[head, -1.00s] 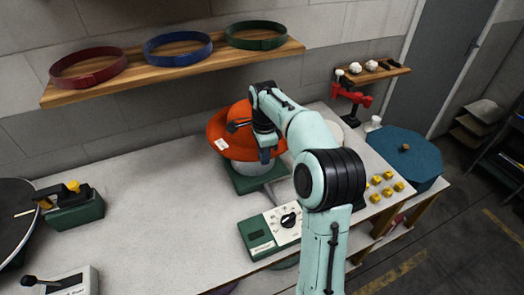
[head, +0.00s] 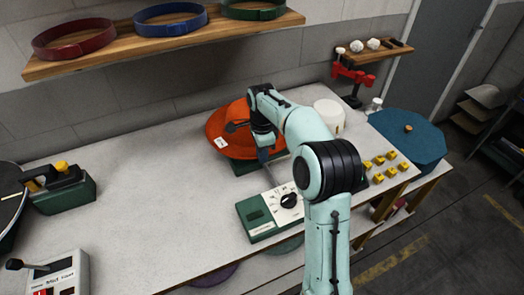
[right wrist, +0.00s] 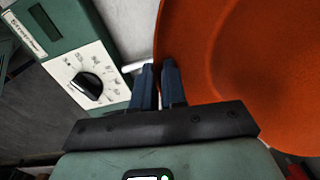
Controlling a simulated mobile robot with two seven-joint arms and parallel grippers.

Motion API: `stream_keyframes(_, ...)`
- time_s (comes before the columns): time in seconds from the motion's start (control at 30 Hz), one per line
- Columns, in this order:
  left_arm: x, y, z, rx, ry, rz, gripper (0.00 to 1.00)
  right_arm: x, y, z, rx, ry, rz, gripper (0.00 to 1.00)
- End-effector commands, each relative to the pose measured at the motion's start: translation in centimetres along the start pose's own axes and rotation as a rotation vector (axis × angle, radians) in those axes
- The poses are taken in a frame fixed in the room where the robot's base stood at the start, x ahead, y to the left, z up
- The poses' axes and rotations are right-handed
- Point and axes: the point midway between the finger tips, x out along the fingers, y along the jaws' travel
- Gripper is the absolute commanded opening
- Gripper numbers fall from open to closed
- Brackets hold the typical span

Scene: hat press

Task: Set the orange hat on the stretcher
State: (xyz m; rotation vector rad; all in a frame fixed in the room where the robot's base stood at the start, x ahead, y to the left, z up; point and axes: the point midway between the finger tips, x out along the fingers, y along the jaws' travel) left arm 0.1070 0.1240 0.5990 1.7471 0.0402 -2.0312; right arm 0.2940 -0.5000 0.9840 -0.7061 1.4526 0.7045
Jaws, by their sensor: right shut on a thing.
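The orange hat (head: 222,124), with a white tag on its brim, sits low over the green base of the stretcher (head: 243,167). The stretcher's block is hidden under the hat, and I cannot tell whether the hat rests fully on it. My right gripper (head: 264,152) is at the hat's front right side. In the right wrist view the fingers (right wrist: 158,84) are shut on the edge of the orange brim (right wrist: 235,65). My left gripper is not in view.
A green control box with a black knob (head: 270,212) stands in front of the stretcher. Hat bands lie on the wall shelf (head: 170,45). The table's left middle is clear.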

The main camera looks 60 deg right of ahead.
Motion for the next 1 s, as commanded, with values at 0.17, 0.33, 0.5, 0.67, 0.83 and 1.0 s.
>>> stream_keyframes(0.17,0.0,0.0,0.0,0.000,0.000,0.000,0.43,0.0,0.0,0.0,0.000,-0.001,-0.002,0.00)
stream_keyframes(0.33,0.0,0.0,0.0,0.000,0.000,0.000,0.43,0.0,0.0,0.0,0.000,-0.001,-0.002,0.00)
stream_keyframes(0.5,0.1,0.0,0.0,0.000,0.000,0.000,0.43,0.2,0.0,0.0,0.000,0.000,-0.002,0.00)
stream_keyframes(0.67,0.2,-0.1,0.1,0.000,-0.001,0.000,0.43,0.5,0.0,0.0,0.000,0.000,-0.002,0.00)
stream_keyframes(0.83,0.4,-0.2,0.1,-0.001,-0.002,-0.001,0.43,0.8,0.0,0.0,0.000,0.000,-0.001,0.00)
stream_keyframes(1.0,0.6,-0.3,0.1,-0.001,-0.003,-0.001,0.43,1.2,0.0,0.0,0.000,-0.001,-0.001,0.00)
